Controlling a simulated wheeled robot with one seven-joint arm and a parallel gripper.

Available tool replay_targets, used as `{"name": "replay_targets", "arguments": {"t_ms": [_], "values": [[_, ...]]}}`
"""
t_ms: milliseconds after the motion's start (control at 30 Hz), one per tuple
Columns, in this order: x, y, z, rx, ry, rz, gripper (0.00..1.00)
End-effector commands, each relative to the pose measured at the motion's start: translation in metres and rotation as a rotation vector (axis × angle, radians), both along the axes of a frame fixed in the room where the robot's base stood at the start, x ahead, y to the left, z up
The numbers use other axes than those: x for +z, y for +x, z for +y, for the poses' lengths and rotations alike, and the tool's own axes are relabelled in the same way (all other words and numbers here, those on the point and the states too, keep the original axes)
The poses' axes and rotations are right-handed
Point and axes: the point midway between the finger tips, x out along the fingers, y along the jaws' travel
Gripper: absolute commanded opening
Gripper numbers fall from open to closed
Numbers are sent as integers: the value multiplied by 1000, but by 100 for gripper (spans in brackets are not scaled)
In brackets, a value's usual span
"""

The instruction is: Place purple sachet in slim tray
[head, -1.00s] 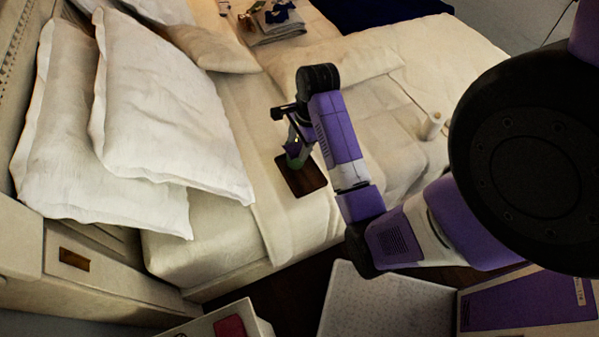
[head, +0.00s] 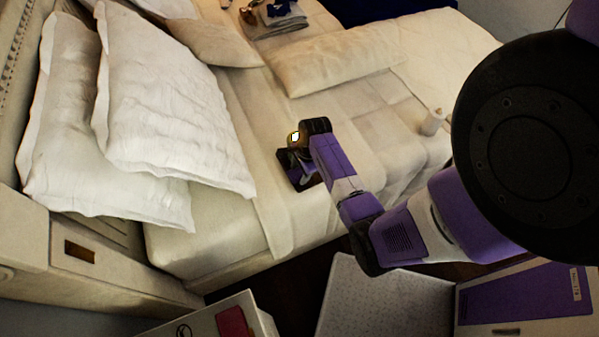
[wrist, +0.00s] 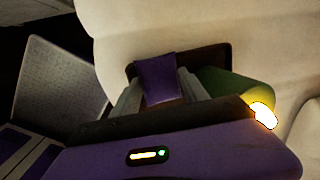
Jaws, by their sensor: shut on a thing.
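The purple sachet (wrist: 158,76) is held between the fingers of my gripper (wrist: 157,88) in the wrist view. The slim tray (wrist: 216,57) is dark brown and lies on the bed just beyond and beneath the sachet. In the head view my gripper (head: 300,176) is low over the slim tray (head: 284,163) and hides most of it. I cannot tell whether the sachet touches the tray. A green rounded thing (wrist: 225,84) shows beside the right finger, partly hidden by my wrist.
White pillows (head: 165,100) lie at the left of the bed. A long cushion (head: 335,65) and folded laundry (head: 275,18) lie farther back. A white cylinder (head: 432,122) stands at the right. A pale box (head: 385,295) is below the bed's near edge.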

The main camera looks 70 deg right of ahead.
Motion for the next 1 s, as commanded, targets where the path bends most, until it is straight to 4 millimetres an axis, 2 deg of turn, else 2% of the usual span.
{"name": "replay_targets", "arguments": {"t_ms": [133,500,533,567,1000], "values": [[-11,0,0,1,0,0,14],[-15,0,0,1,-1,-1,14],[-15,0,0,0,-1,-1,55],[-14,0,0,0,-1,-1,61],[-9,0,0,1,-1,-1,63]]}}
